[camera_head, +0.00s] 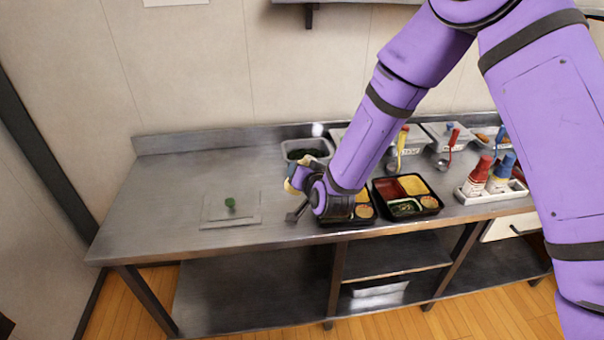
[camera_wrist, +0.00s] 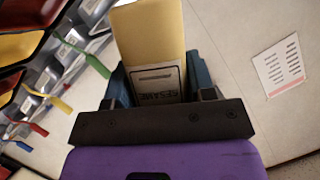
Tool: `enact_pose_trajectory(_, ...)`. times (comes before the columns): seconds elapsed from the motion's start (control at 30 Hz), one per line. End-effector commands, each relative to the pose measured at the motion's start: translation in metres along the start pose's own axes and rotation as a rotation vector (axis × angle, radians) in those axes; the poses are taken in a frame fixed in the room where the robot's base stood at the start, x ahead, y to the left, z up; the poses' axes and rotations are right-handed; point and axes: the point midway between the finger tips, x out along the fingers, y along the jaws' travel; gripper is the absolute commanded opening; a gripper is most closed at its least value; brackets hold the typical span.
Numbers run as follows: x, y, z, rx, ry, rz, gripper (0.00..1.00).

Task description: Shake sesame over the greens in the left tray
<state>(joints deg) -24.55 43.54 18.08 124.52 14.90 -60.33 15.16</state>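My gripper (camera_wrist: 158,82) is shut on a yellow sesame shaker (camera_wrist: 150,32) with a white label reading "SESAME" upside down in the wrist view. In the head view the shaker (camera_head: 296,181) shows as a small yellow patch at the left side of my wrist, beside and above the left tray. The wrist view is strongly rolled, so my gripper is tilted. The left tray (camera_head: 338,223) is mostly hidden behind my arm; only its right part and front edge show. Its greens cannot be made out. I cannot tell whether sesame is falling.
A second bento tray (camera_head: 437,211) stands just right, with red, yellow and green fillings. Containers with scoops (camera_head: 441,132) line the back. A white rack (camera_head: 478,198) holds red and blue-capped bottles. A board (camera_head: 215,212) with a green bit lies left; counter around it is clear.

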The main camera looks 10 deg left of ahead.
Motion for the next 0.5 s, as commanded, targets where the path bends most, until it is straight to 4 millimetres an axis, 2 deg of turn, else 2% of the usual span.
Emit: enact_pose_trajectory(0.5,-0.0010,0.0035,-0.0024,0.657,0.010,-0.271,0.45)
